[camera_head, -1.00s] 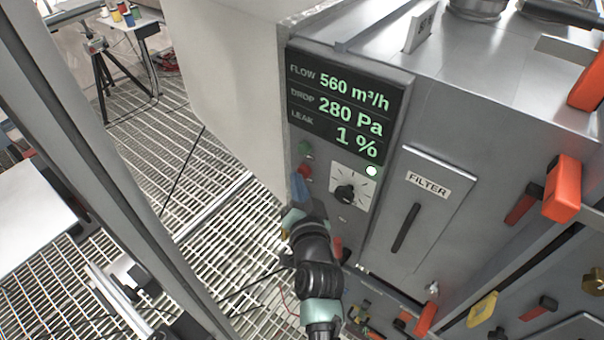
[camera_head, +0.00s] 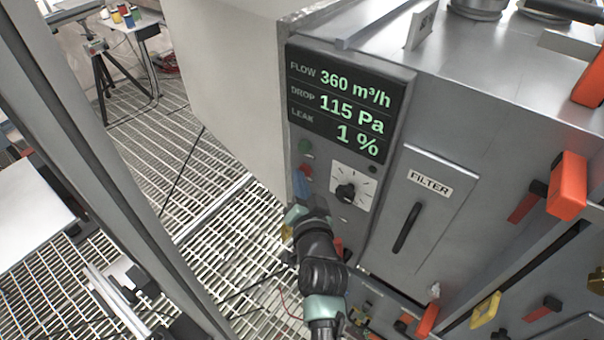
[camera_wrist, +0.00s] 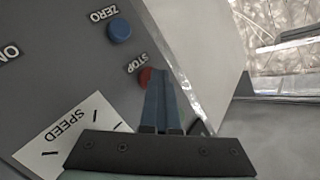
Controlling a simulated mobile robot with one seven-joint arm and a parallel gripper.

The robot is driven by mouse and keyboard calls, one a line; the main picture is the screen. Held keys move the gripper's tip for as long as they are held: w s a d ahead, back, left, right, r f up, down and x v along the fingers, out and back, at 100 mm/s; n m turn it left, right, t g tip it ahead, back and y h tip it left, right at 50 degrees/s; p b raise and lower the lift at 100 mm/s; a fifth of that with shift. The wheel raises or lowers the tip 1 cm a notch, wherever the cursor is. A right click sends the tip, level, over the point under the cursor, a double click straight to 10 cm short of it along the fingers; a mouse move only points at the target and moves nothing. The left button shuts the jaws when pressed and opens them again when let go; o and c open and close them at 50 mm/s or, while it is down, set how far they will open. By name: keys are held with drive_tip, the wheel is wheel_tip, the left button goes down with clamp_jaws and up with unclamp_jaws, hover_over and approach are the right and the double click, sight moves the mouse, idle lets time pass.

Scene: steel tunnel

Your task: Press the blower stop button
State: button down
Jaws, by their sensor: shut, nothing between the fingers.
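The red stop button (camera_wrist: 145,77) sits beside its STOP label in the wrist view, partly covered by my fingers. In the head view the red button (camera_head: 306,169) shows on the grey panel below a green button (camera_head: 305,146). My gripper (camera_wrist: 157,74) is shut and empty, its blue fingertips over the button's edge; whether they touch it I cannot tell. The gripper (camera_head: 299,180) also shows in the head view, just below the red button. The display (camera_head: 338,102) reads flow 360 m³/h, drop 115 Pa, leak 1 %. The lamp (camera_head: 371,170) below it is dark.
A blue ZERO button (camera_wrist: 119,31) and a white SPEED plate (camera_wrist: 70,130) lie close to the fingers. The speed knob (camera_head: 347,192) is right of my gripper. A FILTER door (camera_head: 418,210) stands further right. Open grating floor (camera_head: 150,160) lies left.

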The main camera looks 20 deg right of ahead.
drive_tip(key=shift+r, duration=0.15)
drive_tip(key=shift+s+a+p, duration=0.1)
drive_tip(key=shift+s+p, duration=0.05)
drive_tip(key=shift+p, duration=0.15)
drive_tip(key=shift+a, duration=0.1)
drive_tip(key=s+a+p, duration=0.3)
drive_tip(key=a+p, duration=0.2)
drive_tip(key=p, duration=0.2)
drive_tip(key=shift+s+p, duration=0.2)
drive_tip(key=shift+p, duration=0.1)
idle(0.6)
